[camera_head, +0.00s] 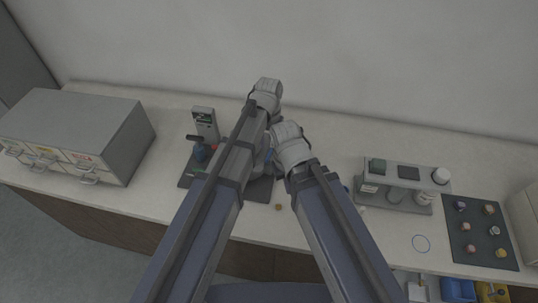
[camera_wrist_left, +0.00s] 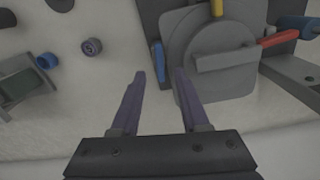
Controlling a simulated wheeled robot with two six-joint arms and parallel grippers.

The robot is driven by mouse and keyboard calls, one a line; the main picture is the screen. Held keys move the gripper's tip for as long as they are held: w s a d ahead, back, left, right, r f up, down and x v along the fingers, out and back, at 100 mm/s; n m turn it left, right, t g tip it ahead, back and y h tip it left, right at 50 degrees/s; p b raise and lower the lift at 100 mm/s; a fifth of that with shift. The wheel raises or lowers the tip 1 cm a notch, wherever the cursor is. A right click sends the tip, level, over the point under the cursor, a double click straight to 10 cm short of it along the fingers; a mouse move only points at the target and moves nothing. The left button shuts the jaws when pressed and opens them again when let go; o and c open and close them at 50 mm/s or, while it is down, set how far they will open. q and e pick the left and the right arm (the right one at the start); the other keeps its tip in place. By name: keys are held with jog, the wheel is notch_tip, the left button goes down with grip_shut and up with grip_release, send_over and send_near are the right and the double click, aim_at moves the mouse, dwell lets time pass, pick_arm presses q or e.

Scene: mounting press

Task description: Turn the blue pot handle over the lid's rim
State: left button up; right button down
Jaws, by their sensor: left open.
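In the left wrist view a round grey lid (camera_wrist_left: 222,75) with a flat grey bar across it sits on a dark base. The blue handle (camera_wrist_left: 157,62) stands at the lid's left edge, a yellow one (camera_wrist_left: 217,8) at the top and a red one (camera_wrist_left: 282,40) at the right. My left gripper (camera_wrist_left: 160,72) is open and empty. The blue handle shows between its fingertips; I cannot tell how far beyond them it is. In the head view my arms hide most of the press, whose dark base (camera_head: 260,190) shows in part. My right gripper is not visible.
A grey drawer cabinet (camera_head: 75,125) stands at left. A rack (camera_head: 405,180) and a dark mat (camera_head: 470,225) with several small round pieces are at right. Loose rings (camera_wrist_left: 92,46) lie on the counter.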

aim_at(269, 154)
pick_arm(q)
notch_tip(269, 154, down, 4)
jog(key=b, duration=0.3)
jog(key=shift+f, duration=0.25)
jog(key=shift+r, duration=0.1)
grip_shut()
